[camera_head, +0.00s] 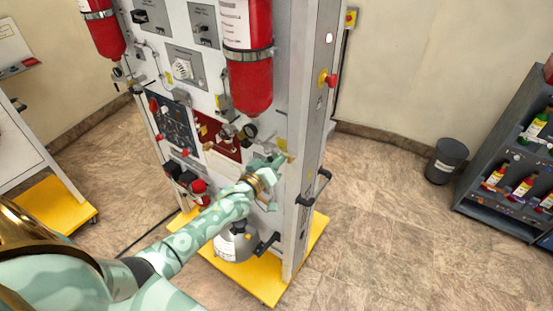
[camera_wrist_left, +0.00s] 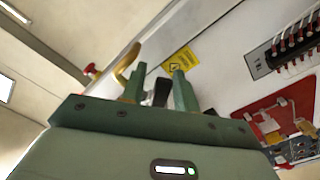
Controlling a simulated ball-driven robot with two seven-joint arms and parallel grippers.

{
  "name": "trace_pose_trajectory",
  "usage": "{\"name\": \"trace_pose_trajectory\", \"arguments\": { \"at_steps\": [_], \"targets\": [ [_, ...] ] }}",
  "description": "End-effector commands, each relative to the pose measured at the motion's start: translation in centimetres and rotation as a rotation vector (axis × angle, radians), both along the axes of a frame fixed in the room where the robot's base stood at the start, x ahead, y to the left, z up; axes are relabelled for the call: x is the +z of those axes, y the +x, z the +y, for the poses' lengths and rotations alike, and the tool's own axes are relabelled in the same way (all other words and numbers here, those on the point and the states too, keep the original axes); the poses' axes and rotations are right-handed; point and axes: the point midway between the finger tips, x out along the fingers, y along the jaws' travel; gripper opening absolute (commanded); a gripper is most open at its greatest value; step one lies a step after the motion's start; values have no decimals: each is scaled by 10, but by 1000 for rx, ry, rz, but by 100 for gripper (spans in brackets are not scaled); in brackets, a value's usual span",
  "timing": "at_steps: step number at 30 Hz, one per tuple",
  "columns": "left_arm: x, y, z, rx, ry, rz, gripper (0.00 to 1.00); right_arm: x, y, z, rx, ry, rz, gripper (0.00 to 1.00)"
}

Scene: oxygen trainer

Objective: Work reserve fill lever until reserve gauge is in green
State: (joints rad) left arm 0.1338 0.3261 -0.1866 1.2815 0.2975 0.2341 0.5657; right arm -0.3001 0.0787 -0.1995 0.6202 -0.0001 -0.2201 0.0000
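My left gripper (camera_head: 274,163) is at the right part of the trainer panel (camera_head: 286,70), below the large red cylinder. In the left wrist view its two green fingers (camera_wrist_left: 160,85) stand apart, with a dark part low between them. A curved yellow bar (camera_wrist_left: 128,62) shows just behind the left finger; I cannot tell if they touch or if it is the reserve fill lever. A small round gauge (camera_head: 250,131) sits just left of and above the gripper. Its needle and colours are too small to read, and I cannot tell if it is the reserve gauge. My right gripper is not in view.
A red cylinder (camera_head: 248,75) hangs above the gripper. Black handles (camera_head: 306,200) stick out from the trainer's right side, and a yellow base (camera_head: 265,288) lies below. A grey bin (camera_head: 446,161) and bottle shelf (camera_head: 480,196) stand right, with free floor between.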

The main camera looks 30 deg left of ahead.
Motion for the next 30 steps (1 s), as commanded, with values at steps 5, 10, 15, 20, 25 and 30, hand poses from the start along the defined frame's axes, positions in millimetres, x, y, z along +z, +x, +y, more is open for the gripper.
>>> {"name": "trace_pose_trajectory", "arguments": {
  "at_steps": [5,10,15,20,25,30],
  "targets": [
    [0,0,0,-1,1,1,36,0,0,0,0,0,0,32],
    [-1,-3,0,0,1,2,36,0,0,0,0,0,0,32],
    [-2,-28,2,-1,1,5,36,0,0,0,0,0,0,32],
    [-3,-71,5,-1,1,5,36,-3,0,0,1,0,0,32],
    [-3,-116,9,-1,1,4,36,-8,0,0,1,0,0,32],
    [-3,-148,11,-1,0,3,36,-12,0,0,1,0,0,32]
  ]
}}
